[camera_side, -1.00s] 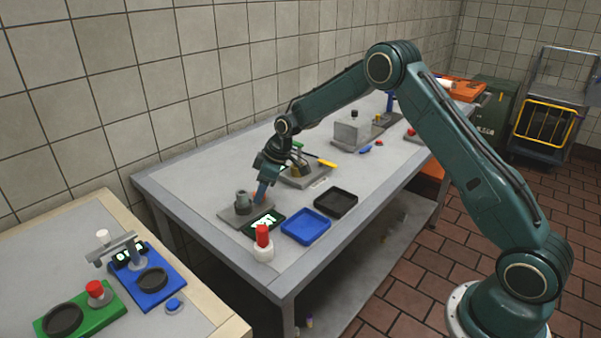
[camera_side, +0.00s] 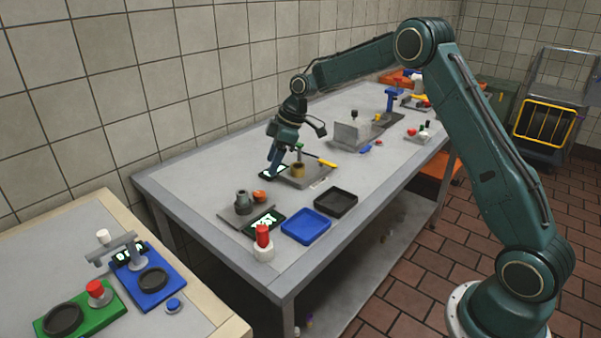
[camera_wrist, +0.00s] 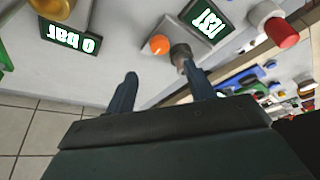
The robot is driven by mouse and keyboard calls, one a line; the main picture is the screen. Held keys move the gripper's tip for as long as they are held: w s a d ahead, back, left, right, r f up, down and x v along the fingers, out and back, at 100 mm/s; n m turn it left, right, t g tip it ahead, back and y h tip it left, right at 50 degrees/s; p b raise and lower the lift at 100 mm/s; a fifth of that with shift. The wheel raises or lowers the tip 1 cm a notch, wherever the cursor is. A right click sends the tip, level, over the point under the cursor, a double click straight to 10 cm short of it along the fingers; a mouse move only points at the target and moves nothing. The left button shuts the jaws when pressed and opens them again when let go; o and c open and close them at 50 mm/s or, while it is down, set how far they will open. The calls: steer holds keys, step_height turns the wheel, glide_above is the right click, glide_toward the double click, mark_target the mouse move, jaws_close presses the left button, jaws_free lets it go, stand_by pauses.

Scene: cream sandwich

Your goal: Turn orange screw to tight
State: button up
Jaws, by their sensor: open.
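The orange screw (camera_side: 259,196) is a small round orange knob on a grey base plate (camera_side: 230,214), beside a grey cylindrical fitting (camera_side: 243,203). In the wrist view the orange screw (camera_wrist: 159,45) shows beyond my fingertips, left of the grey fitting (camera_wrist: 181,55). My gripper (camera_side: 275,163) is apart from the screw, farther along the table beside a fixture with a brass cylinder (camera_side: 298,171). In the wrist view my gripper (camera_wrist: 160,75) has its fingers spread with nothing between them. The screw's tightness cannot be read from its look.
A display (camera_side: 265,221), a red-topped white button (camera_side: 263,243), a blue tray (camera_side: 306,227) and a black tray (camera_side: 336,202) lie near the screw's plate. Another display in the wrist view reads "0 bar" (camera_wrist: 70,40). The table's back left is bare.

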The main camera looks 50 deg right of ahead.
steer(key=s+a+r+m+h, duration=0.1)
steer(key=s+a+r, duration=0.3)
steer(key=s+r, duration=1)
steer(key=shift+r+m+t, duration=0.4)
steer(key=shift+r+m, duration=0.5)
steer(key=shift+r, duration=0.15)
steer(key=shift+s, duration=0.1)
steer(key=s+a+f+m+t+h, duration=0.1)
steer(key=s+m, duration=0.5)
steer(key=s, duration=2)
steer(key=shift+f+m+t+h, duration=0.4)
steer(key=shift+f+h, duration=0.05)
steer(key=shift+h, duration=0.25)
